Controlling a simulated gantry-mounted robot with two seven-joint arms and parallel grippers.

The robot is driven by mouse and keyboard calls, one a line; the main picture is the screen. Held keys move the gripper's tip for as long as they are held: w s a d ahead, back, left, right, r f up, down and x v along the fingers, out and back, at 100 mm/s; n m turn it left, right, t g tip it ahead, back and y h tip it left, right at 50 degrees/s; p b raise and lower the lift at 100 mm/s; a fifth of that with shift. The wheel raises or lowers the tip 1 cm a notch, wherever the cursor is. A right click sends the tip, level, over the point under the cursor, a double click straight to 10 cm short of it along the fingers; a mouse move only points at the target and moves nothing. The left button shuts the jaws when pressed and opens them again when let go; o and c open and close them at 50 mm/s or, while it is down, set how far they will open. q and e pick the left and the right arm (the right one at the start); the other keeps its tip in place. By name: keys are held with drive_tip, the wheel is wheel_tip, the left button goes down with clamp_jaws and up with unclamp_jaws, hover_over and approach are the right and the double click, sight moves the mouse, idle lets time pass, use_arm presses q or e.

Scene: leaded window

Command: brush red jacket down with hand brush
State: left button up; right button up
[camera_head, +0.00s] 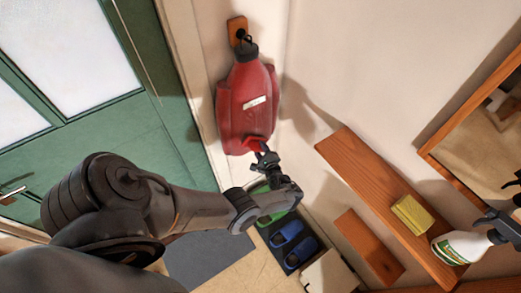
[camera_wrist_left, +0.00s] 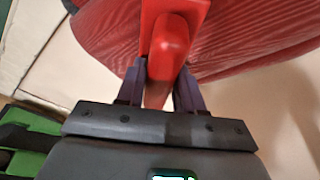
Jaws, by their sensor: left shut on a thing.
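The red jacket (camera_head: 247,95) hangs on the wall from a hook on a wooden plate, with a pale label on its front. My left gripper (camera_head: 262,156) is at its lower hem and is shut on the bright red hand brush (camera_head: 254,143). In the left wrist view the brush (camera_wrist_left: 172,45) sits between the two fingers (camera_wrist_left: 160,88), in front of the jacket's ribbed red cloth (camera_wrist_left: 245,40). The bristles are hidden, so I cannot tell whether they touch the cloth.
A green door (camera_head: 110,135) is at left. Below the jacket a dark tray (camera_head: 290,263) holds blue and green shoes. At right a wooden shelf (camera_head: 365,185) carries a yellow sponge (camera_head: 411,214) and a white spray bottle (camera_head: 462,247), beside a wood-framed mirror (camera_head: 480,125).

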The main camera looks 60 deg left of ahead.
use_arm(q)
drive_tip(key=shift+w+d, duration=0.25)
drive_tip(key=shift+d, duration=1.2)
drive_tip(key=shift+w+d, duration=0.2)
drive_tip(key=shift+d, duration=1.4)
drive_tip(key=d, duration=0.2)
drive_tip(key=shift+w+d+b, duration=0.2)
drive_tip(key=shift+d+b, duration=0.15)
drive_tip(key=shift+b, duration=0.05)
